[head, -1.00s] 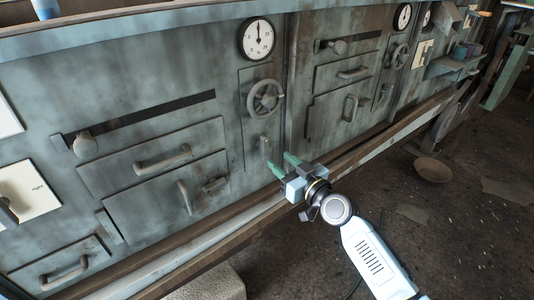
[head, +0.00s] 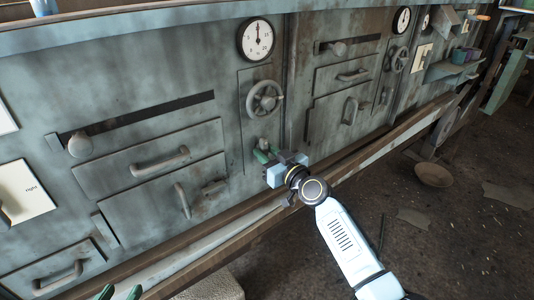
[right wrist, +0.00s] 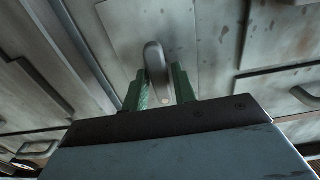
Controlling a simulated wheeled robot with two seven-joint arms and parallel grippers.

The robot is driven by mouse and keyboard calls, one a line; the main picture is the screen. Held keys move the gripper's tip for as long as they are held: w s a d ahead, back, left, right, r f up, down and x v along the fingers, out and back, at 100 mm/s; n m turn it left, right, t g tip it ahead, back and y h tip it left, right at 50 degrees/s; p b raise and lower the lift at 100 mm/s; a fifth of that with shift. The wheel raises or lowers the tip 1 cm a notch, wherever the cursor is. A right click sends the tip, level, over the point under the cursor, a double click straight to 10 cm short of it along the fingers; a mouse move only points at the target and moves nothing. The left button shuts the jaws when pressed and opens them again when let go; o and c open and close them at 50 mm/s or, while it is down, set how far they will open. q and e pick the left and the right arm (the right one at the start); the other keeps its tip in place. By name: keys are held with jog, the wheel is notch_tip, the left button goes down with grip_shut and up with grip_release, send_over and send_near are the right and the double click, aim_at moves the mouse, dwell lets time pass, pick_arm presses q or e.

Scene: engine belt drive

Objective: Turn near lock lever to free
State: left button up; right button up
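The near lock lever (right wrist: 154,62) is a grey rounded bar on a plate in the right wrist view. In the head view it sits below the near handwheel (head: 264,99), mostly hidden by my right gripper (head: 263,153). The right gripper (right wrist: 160,92) has its green fingers apart, one on each side of the lever. The left finger in the wrist view is very close to the lever; I cannot tell whether it touches. A gap shows on the other side.
A round gauge (head: 255,39) is above the near handwheel. Drawer handles (head: 160,161) and a slotted slider (head: 80,145) lie to the left. A ledge (head: 230,227) runs along the panel's foot. A second handwheel (head: 398,60) is further right.

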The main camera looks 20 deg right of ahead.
grip_shut()
